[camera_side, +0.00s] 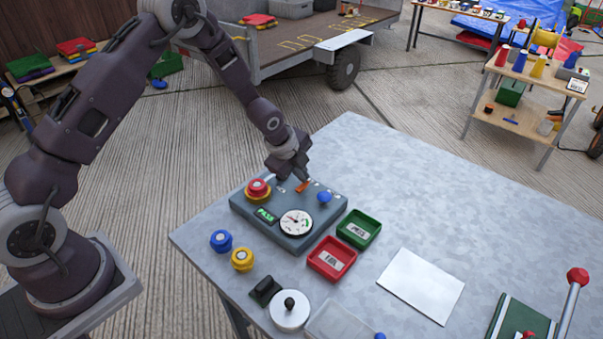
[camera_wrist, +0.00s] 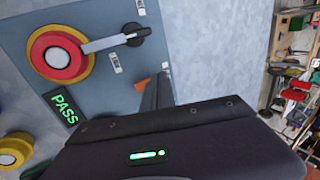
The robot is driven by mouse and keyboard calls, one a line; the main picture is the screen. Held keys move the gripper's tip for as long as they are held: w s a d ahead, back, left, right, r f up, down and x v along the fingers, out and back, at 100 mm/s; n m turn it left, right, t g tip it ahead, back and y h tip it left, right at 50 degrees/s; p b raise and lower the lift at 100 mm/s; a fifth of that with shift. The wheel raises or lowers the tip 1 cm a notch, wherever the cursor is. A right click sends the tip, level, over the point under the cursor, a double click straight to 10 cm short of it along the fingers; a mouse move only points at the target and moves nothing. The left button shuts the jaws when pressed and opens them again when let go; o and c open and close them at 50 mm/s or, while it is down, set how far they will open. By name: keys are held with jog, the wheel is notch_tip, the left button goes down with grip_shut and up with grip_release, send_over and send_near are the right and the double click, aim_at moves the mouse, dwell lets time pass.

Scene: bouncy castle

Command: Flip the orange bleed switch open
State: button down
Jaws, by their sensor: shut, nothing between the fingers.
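The orange bleed switch (camera_side: 303,186) is on the top of a grey-blue test panel (camera_side: 241,206). In the wrist view only a small orange piece of the switch (camera_wrist: 140,87) shows, beside my fingers. My gripper (camera_side: 304,177) is shut and empty, pointing down right at the switch. In the wrist view its dark fingers (camera_wrist: 157,91) stand close against the orange piece. I cannot tell whether they touch it. The fingers hide part of the switch, so its exact position is hard to read.
The panel carries a red button on a yellow ring (camera_side: 258,188), a green PASS display (camera_side: 266,215), a round gauge (camera_side: 297,222) and a blue knob (camera_side: 324,197). A green tray (camera_side: 376,234) and a red tray (camera_side: 350,266) stand beside it.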

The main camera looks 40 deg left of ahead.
jog(key=shift+w+f+g, duration=0.25)
jog(key=shift+w+g, duration=0.05)
jog(key=shift+g, duration=0.2)
jog(key=shift+s, duration=0.2)
jog(key=shift+s, duration=0.7)
jog(key=shift+r, duration=0.1)
jog(key=s+v, duration=0.1)
jog(key=v, duration=1.3)
jog(key=shift+f, duration=0.3)
